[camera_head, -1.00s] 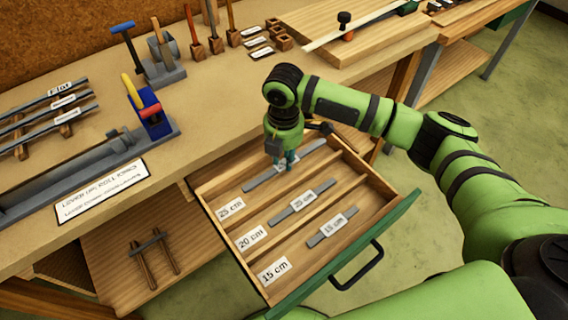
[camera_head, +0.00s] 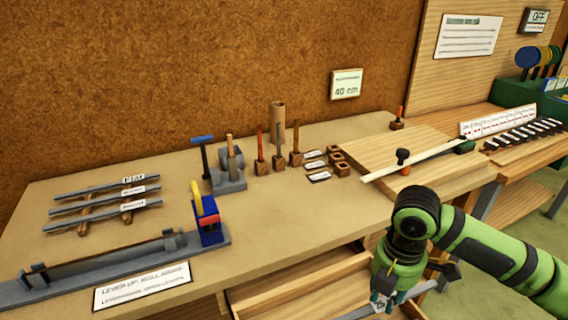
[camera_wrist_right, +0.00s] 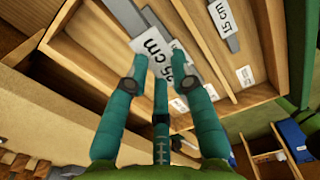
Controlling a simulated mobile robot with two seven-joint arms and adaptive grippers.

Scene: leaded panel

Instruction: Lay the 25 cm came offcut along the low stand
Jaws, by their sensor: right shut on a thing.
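My right gripper (camera_head: 384,303) is shut on the grey 25 cm came offcut (camera_head: 420,289), over the open drawer at the bottom right of the head view. The strip sticks out on both sides of the fingers. In the wrist view the fingers (camera_wrist_right: 160,75) close around it and partly hide white labels. A low rack (camera_head: 127,216) of two wooden bearers carries several grey cames at the left of the bench; I cannot tell if it is the low stand. My left gripper is not in view.
The drawer (camera_head: 300,285) stands open below the bench edge. A grey lever tool (camera_head: 120,262) lies along the front left. Upright tools (camera_head: 262,150) and small wooden blocks stand at the back. The bench middle (camera_head: 290,215) is clear.

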